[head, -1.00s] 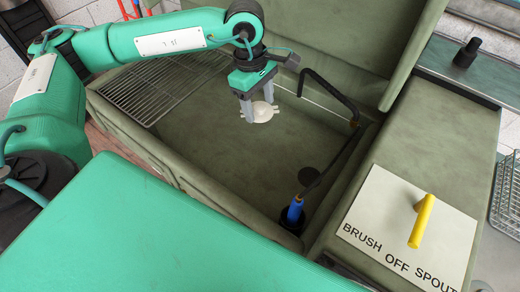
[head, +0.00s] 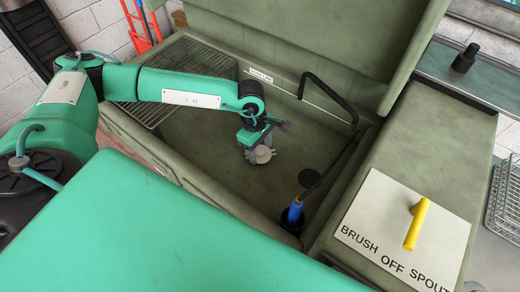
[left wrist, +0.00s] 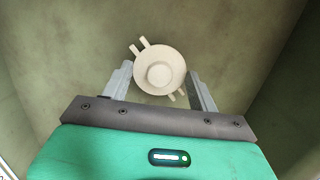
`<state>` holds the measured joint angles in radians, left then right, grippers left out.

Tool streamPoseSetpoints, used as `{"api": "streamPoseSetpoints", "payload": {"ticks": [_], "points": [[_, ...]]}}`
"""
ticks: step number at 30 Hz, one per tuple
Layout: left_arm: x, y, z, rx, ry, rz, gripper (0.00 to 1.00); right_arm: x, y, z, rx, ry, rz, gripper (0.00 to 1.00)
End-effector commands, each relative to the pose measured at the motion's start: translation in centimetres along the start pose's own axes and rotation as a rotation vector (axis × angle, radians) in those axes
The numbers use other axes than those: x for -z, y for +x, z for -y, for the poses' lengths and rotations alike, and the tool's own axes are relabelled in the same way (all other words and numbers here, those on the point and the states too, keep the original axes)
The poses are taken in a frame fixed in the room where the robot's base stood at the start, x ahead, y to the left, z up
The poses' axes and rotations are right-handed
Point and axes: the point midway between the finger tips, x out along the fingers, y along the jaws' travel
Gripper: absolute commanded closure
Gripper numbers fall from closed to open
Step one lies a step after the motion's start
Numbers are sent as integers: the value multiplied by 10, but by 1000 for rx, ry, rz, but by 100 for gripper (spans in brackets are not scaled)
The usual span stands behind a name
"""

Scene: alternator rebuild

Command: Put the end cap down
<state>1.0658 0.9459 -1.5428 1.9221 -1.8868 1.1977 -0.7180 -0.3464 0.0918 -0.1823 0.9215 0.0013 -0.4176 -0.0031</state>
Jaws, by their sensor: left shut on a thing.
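The end cap (left wrist: 160,72) is a round, pale beige piece with a raised centre and small lugs on its rim. In the left wrist view it sits between the two grey fingers of my left gripper (left wrist: 160,85), which is shut on it. In the head view the left gripper (head: 259,155) is low inside the green wash basin (head: 215,140), with the end cap (head: 264,154) at its fingertips. I cannot tell whether the cap touches the basin floor. My right gripper is not in view.
A wire rack (head: 190,57) lies at the basin's back left. A black bent spout (head: 335,95) and a blue-handled brush (head: 295,212) are at its right side. A yellow handle (head: 416,224) stands on the labelled right ledge. The basin floor around the gripper is mostly clear.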

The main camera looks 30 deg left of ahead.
Motion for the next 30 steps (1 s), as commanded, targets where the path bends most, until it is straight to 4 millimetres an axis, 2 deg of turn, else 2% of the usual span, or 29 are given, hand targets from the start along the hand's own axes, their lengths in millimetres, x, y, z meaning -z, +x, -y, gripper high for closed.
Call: {"api": "streamPoseSetpoints", "payload": {"ticks": [3, 15, 16, 18, 19, 30], "points": [[2, 15, 0, 2, 1, 0, 65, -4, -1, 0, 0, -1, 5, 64], [3, 20, 0, 0, 1, 0, 65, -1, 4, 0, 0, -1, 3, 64], [3, 19, 0, 0, 1, 0, 34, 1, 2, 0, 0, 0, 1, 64], [3, 19, 0, 0, 1, 0, 20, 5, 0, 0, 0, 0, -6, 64], [3, 19, 0, 0, 1, 0, 18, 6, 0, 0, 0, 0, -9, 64], [2, 13, 0, 0, 1, 0, 18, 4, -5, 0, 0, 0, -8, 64]]}}
